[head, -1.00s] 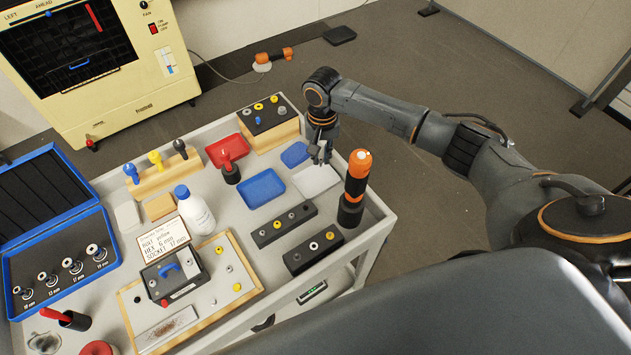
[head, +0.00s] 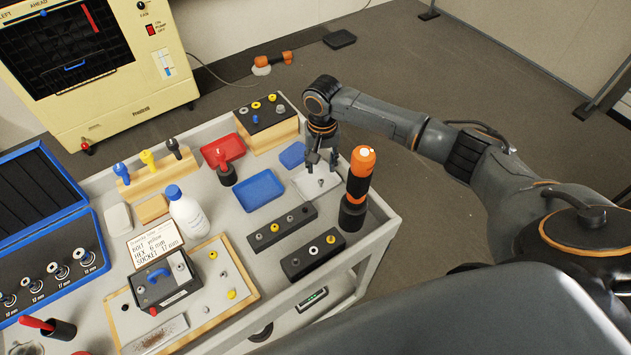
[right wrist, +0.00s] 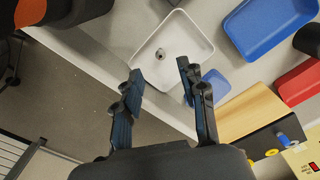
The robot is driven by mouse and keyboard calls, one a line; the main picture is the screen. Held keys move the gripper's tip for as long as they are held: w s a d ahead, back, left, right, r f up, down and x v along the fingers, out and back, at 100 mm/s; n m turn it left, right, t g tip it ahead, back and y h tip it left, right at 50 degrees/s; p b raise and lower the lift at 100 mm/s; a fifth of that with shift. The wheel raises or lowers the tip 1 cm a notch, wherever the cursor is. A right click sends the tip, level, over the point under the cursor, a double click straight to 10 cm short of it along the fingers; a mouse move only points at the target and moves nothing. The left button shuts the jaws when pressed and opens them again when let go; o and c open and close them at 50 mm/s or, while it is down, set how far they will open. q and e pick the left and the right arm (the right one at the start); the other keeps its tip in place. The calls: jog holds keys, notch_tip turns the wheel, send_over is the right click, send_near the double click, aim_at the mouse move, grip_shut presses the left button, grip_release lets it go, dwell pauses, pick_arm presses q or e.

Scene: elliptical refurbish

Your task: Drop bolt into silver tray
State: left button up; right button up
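The silver tray (head: 306,189) is a pale, shallow tray near the right edge of the cart top. A small grey bolt (head: 320,183) lies inside it. In the right wrist view the bolt (right wrist: 161,54) rests on the floor of the tray (right wrist: 187,40), apart from the fingers. My right gripper (head: 322,166) is above the tray. Its fingers are spread and nothing is between them; the open gap also shows in the right wrist view (right wrist: 160,74). My left gripper is not in view.
An orange-and-black tool (head: 358,180) stands upright just right of the tray. A blue tray (head: 259,190), a smaller blue tray (head: 292,155) and a red tray (head: 223,150) are nearby. Black blocks with fasteners (head: 312,257) lie in front. The floor right of the cart is clear.

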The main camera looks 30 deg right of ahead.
jog(key=shift+r, duration=0.2)
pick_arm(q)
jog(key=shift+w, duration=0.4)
pick_arm(e)
notch_tip(320, 180, up, 12)
jog(key=shift+f, duration=0.15)
jog(key=shift+f, duration=0.1)
